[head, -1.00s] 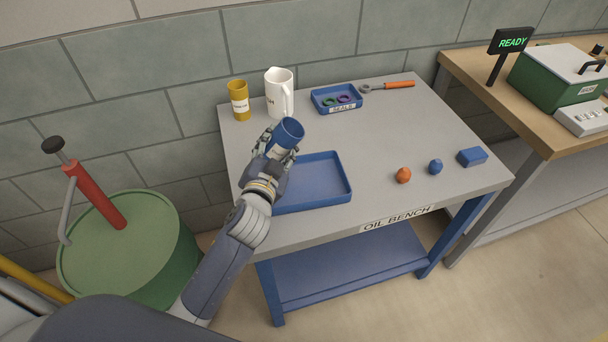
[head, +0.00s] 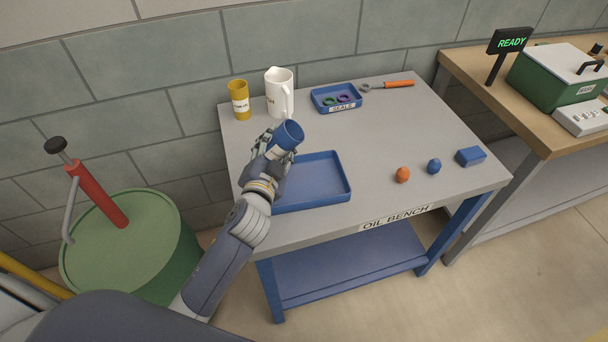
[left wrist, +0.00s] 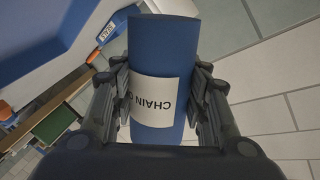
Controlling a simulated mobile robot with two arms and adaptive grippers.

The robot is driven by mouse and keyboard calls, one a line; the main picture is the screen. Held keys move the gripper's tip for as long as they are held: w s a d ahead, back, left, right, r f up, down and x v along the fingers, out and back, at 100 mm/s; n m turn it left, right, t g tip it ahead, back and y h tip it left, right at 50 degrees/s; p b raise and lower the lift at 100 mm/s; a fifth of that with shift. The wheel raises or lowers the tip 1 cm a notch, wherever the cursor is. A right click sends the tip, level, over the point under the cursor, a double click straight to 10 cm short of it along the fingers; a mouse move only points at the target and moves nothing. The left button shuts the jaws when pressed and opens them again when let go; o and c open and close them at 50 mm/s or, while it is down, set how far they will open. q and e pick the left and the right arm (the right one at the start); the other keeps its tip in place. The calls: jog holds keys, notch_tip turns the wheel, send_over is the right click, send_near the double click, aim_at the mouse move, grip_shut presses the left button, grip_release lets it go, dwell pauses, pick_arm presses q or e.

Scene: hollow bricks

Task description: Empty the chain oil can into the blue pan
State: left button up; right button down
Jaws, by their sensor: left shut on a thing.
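The chain oil can is a blue cylinder (head: 288,135) with a white label. In the left wrist view the can (left wrist: 163,50) shows "CHAIN" on its label, with the rest cut off. My left gripper (head: 276,148) is shut around the can; its fingers (left wrist: 165,95) press on both sides. The can is tilted, its open top toward the upper right, above the back left edge of the blue pan. The blue pan (head: 335,196) lies on the bench and its visible floor looks bare. I see no liquid flowing. My right gripper is not in view.
Behind stand a yellow labelled can (head: 239,100) and a white jug (head: 279,92). A blue seals tray (head: 335,99) and an orange-handled tool (head: 388,85) lie at the back.

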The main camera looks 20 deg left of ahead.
pick_arm(q)
jog(key=shift+r, duration=0.1)
jog(key=shift+m+p, duration=0.3)
jog(key=shift+p, duration=0.1)
jog(key=shift+a, duration=0.1)
jog(key=shift+m, duration=0.3)
dwell(0.4)
jog(key=shift+a+f+m+p, duration=0.15)
jog(key=shift+f+m+p, duration=0.05)
jog(key=shift+m+p, duration=0.35)
jog(key=shift+f, duration=0.1)
